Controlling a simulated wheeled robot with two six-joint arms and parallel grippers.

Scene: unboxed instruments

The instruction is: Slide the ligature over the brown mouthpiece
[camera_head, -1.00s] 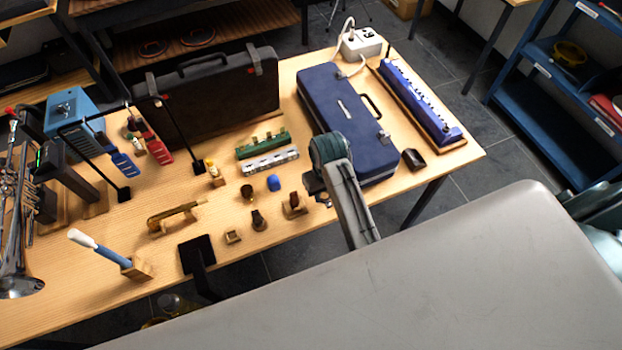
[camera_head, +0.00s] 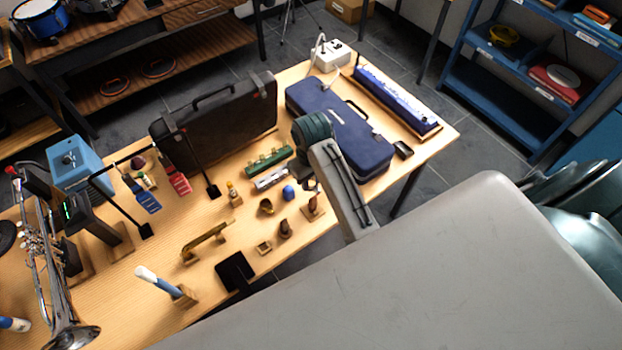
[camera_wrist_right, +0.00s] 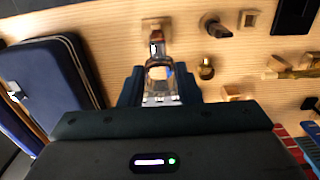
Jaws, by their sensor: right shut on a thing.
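The brown mouthpiece (camera_head: 313,205) stands upright on a small wooden base at the right end of the small parts. In the right wrist view the brown mouthpiece (camera_wrist_right: 157,38) is straight ahead between the fingers. My right gripper (camera_head: 310,184) is just above and behind it in the head view. In the right wrist view my right gripper (camera_wrist_right: 160,86) is shut on the ligature (camera_wrist_right: 160,99), a shiny silvery ring. The ring overlaps the mouthpiece's near end in this view; I cannot tell whether it is around it. My left gripper is not in view.
A blue case (camera_head: 345,125) lies behind my right arm. A black case (camera_head: 220,115) stands at the back.

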